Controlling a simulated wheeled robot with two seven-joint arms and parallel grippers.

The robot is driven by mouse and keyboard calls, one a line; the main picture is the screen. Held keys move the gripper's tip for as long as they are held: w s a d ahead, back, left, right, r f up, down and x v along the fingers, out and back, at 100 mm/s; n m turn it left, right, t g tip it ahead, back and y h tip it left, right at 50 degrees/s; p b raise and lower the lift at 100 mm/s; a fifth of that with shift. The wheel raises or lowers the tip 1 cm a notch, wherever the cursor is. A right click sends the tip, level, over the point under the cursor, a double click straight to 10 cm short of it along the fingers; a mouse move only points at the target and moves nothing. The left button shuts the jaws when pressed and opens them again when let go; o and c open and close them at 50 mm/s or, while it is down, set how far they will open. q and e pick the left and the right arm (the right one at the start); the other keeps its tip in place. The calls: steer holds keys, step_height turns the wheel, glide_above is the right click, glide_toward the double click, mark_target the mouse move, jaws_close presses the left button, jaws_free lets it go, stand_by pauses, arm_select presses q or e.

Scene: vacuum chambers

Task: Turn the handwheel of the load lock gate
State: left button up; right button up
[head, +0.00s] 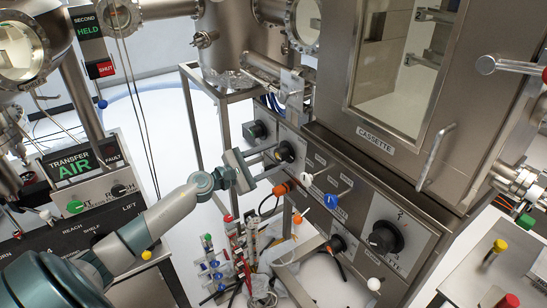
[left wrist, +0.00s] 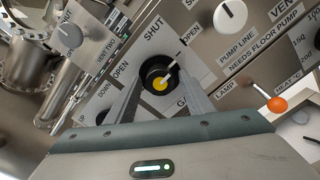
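In the head view the knob (head: 286,151) is on the sloped panel below the chambers. My left gripper (head: 275,162) comes in from the left with its fingertips at the knob. In the left wrist view its fingers (left wrist: 163,88) are apart, one on each side of the knob; I cannot tell whether they touch it. My right gripper is in neither view.
White knob (head: 306,179), blue knob (head: 331,200) and orange knob (head: 281,189) are close by on the panel. A large black dial (head: 385,238) is farther right. The cassette chamber door (head: 400,80) rises above. A rack of coloured bottles (head: 235,255) stands below my arm.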

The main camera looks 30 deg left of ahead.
arm_select(q)
steer(key=c, duration=0.8)
steer(key=shift+o, duration=0.3)
